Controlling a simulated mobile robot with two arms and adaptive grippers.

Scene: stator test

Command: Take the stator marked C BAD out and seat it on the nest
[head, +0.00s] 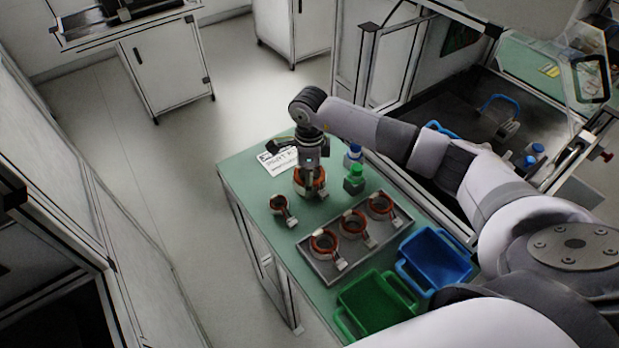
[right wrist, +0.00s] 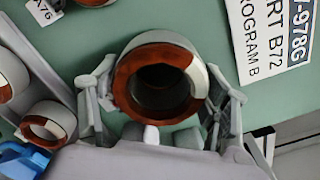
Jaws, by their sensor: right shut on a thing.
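My right gripper (head: 311,172) is shut on a large copper-and-white stator (head: 309,184) at the far end of the green table. In the right wrist view, the fingers of my right gripper (right wrist: 165,95) press on both sides of this stator (right wrist: 190,62), its round bore facing the camera. I cannot tell whether it rests on something or hangs just above the table. No mark C BAD is readable. Three stators sit in the grey tray (head: 316,265), and a smaller one (head: 279,205) stands on the table left of it. I cannot pick out the nest. My left gripper is not in view.
A printed sign (head: 279,161) lies behind the held stator; it reads B72 in the right wrist view (right wrist: 262,35). A green-capped bottle (head: 354,181) and a blue-capped one (head: 353,153) stand right of it. Green (head: 350,299) and blue bins (head: 449,252) are nearer. An open machine is at right.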

